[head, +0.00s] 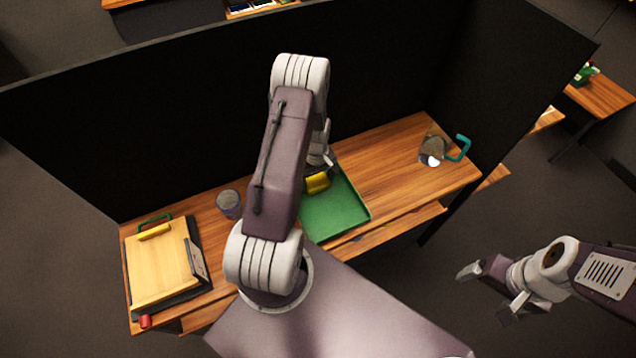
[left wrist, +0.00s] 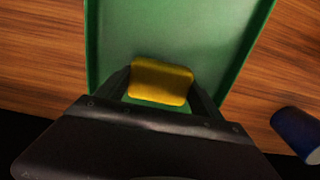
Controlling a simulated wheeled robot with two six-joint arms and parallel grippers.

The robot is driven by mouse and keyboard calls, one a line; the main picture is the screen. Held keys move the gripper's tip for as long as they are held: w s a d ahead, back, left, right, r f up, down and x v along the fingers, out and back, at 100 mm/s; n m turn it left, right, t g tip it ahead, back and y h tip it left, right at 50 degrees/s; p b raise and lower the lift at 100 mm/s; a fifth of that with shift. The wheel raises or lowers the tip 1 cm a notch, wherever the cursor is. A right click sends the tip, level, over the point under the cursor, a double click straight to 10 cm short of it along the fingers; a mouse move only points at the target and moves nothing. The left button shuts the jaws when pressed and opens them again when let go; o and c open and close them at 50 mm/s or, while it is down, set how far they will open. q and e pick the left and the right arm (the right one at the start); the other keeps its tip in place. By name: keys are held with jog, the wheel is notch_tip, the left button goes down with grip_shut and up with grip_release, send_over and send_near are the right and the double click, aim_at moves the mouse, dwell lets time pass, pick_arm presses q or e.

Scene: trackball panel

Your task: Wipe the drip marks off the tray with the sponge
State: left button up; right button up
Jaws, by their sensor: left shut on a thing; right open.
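The yellow sponge (head: 317,183) is at the back part of the green tray (head: 335,217) in the head view. My left gripper is shut on the sponge; in the left wrist view its two fingers (left wrist: 160,85) flank the sponge (left wrist: 161,81). The tray (left wrist: 210,30) shows beyond the sponge there, and I cannot make out drip marks on its visible floor. My left arm hides the tray's left part in the head view. My right gripper (head: 491,290) is open and empty, out over the floor to the right of the table.
A glass-like cup (head: 229,203) stands left of the tray. A wooden board (head: 160,268) lies at the table's left end. A clear jug with a teal handle (head: 433,148) stands at the right. Dark panels (head: 400,70) close off the back and right side. Wood right of the tray is clear.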

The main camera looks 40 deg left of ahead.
pick_arm(q)
jog(key=r+p, duration=0.2)
jog(key=r, duration=0.1)
jog(key=r+p, duration=0.1)
jog(key=shift+s+d+r, duration=0.2)
jog(key=shift+d+r, duration=0.05)
jog(key=shift+d, duration=0.1)
jog(key=shift+r, duration=0.35)
jog(key=shift+w+a+r+p, duration=0.15)
jog(key=shift+a+r+p, duration=0.1)
jog(key=shift+r+p, duration=1.1)
jog(key=shift+p, duration=0.05)
jog(key=shift+d+r, duration=0.2)
jog(key=shift+r, duration=0.05)
jog(key=shift+a+f, duration=0.1)
jog(key=shift+f, duration=0.05)
